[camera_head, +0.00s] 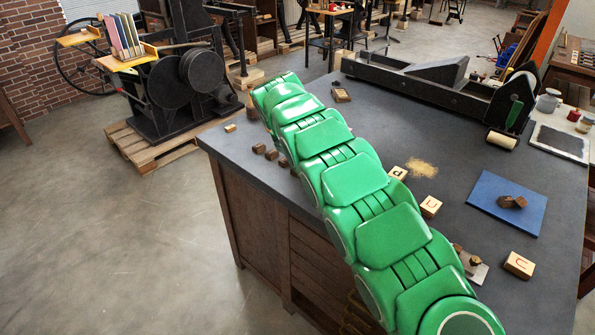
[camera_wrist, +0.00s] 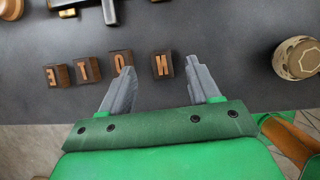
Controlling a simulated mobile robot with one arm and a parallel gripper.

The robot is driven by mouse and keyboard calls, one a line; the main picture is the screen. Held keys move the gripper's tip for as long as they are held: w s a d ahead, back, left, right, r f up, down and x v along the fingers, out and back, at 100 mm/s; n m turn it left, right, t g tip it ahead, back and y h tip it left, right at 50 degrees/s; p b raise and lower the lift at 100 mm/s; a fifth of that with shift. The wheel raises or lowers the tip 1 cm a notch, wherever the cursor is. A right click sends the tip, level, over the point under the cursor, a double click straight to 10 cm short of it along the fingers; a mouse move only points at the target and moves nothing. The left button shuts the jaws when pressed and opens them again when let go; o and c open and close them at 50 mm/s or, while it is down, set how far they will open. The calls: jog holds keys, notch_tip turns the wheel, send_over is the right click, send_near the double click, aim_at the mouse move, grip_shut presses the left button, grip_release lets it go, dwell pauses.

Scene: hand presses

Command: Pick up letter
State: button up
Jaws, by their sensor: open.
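In the wrist view a row of dark wooden letter blocks lies on the grey tabletop: E (camera_wrist: 57,75), T (camera_wrist: 86,71), O (camera_wrist: 121,63) and N (camera_wrist: 163,66). My gripper (camera_wrist: 160,68) is open and empty, with its two grey fingers pointing at the row. The N block is around the gap between the fingertips, and the left fingertip is close to the O block. In the head view small dark blocks (camera_head: 271,154) line the left table edge, and my green arm hides my gripper. Larger pale blocks marked U (camera_head: 431,206) and C (camera_head: 519,265) lie right of the arm.
The grey-topped table (camera_head: 375,115) holds a blue mat (camera_head: 490,190) with dark pieces and a long black press (camera_head: 430,85). A round wooden object (camera_wrist: 298,58) stands right of the fingers. A black press (camera_head: 175,90) stands on a pallet at left; open floor lies before it.

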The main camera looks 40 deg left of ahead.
jog(key=x, duration=0.4)
jog(key=shift+s+f, duration=0.2)
jog(key=shift+s, duration=0.15)
jog(key=shift+w+f, duration=0.3)
jog(key=shift+f, duration=0.15)
jog(key=c, duration=1.1)
jog(key=shift+r, duration=1.6)
jog(key=shift+s+d+r, duration=0.3)
jog(key=shift+d+r, duration=0.15)
jog(key=shift+r, duration=0.1)
jog(key=shift+s+d+r, duration=0.3)
jog(key=shift+d+r, duration=0.1)
jog(key=shift+r, duration=0.15)
jog(key=shift+s+d+r, duration=1.25)
jog(key=shift+d, duration=0.3)
jog(key=shift+s+d+r, duration=1.3)
jog(key=shift+d, duration=0.25)
jog(key=shift+s+d+r, duration=1.25)
jog(key=shift+d, duration=0.3)
